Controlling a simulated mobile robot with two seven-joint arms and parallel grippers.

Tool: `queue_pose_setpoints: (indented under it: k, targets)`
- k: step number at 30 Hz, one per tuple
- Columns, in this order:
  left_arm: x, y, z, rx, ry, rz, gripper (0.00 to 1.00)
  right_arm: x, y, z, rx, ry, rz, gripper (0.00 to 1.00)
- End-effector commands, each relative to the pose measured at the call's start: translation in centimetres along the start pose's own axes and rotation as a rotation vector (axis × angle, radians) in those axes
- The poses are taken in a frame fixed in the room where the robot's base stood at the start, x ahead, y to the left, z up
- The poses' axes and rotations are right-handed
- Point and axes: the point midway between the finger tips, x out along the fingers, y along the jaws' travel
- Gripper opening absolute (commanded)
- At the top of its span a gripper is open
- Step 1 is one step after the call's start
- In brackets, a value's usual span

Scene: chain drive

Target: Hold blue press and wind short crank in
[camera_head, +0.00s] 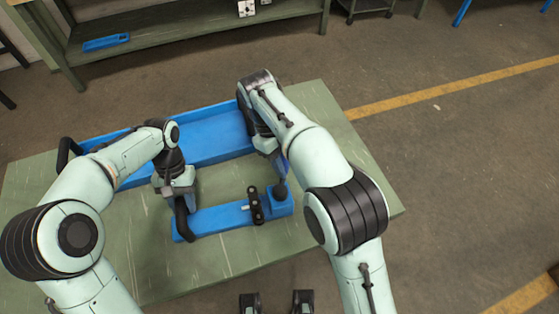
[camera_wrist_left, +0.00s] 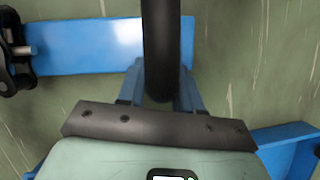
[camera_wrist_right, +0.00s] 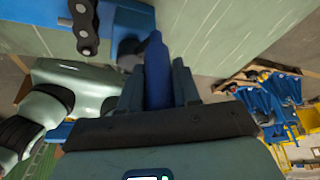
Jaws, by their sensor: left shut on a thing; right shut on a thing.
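The blue press (camera_head: 220,218) lies on the green table as a long low body; it also shows in the left wrist view (camera_wrist_left: 90,45). A black bar handle (camera_wrist_left: 161,45) rises at its left end. My left gripper (camera_head: 181,196) is shut on this handle. The short crank has a dark blue grip (camera_wrist_right: 157,75) above a black round base (camera_head: 280,190) at the press's right end. My right gripper (camera_head: 277,160) is shut on the grip. A black chain link (camera_head: 255,206) lies across the press beside the crank; it also shows in the right wrist view (camera_wrist_right: 84,25). My right gripper partly hides the crank.
A long blue tray (camera_head: 215,135) with a black handle at its left end lies behind the press on the green table (camera_head: 315,105). The table's front left is bare. A green shelf (camera_head: 190,30) holding a small blue tray (camera_head: 105,43) stands at the back.

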Motion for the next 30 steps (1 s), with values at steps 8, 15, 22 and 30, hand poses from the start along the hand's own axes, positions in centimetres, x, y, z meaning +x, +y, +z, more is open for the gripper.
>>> queue_pose_setpoints:
  k: [8, 15, 22, 30]
  targets:
    - [0.01, -0.31, 0.03, -0.006, -0.002, -0.004, 0.00, 0.21, -0.40, -0.59, 0.100, 0.006, 0.039, 0.01]
    - [0.01, -0.32, 0.03, -0.006, -0.001, -0.004, 0.00, 0.26, -0.42, -0.68, 0.124, 0.006, 0.049, 0.01]
    - [0.01, -0.32, 0.02, -0.005, -0.001, -0.005, 0.00, 0.26, -0.41, -0.66, 0.124, 0.005, 0.049, 0.01]
    - [0.00, -0.27, 0.02, -0.004, 0.000, -0.004, 0.00, 0.25, -0.35, -0.60, 0.123, 0.003, 0.049, 0.55]
